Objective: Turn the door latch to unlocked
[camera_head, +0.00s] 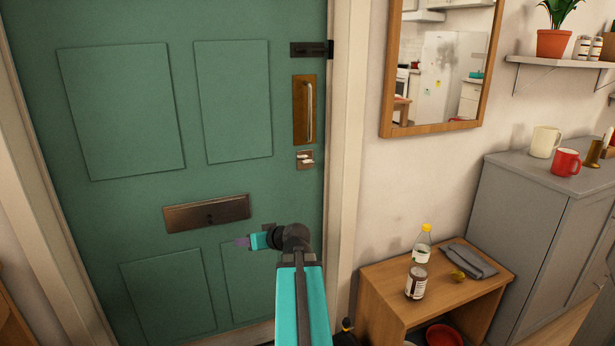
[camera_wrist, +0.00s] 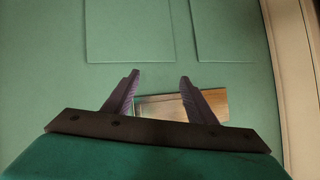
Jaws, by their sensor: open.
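The green door (camera_head: 110,215) is closed. A small metal turn latch on a square plate (camera_head: 305,159) sits near its right edge, below the brass plate with the upright pull handle (camera_head: 309,110). A dark bolt (camera_head: 311,49) is higher up by the frame. I cannot tell the latch's exact turn position. My gripper (camera_head: 243,241) is below and left of the latch, apart from it. In the wrist view its two fingers (camera_wrist: 158,80) are spread and empty. The brass letter plate (camera_wrist: 165,105) shows behind them; the latch is not in that view.
The letter plate (camera_head: 207,212) is just above my gripper in the head view. The white door frame (camera_head: 347,140) stands right of the latch. A wooden side table (camera_head: 383,285) with bottles and a cloth is at the lower right. A mirror (camera_head: 436,60) hangs on the wall.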

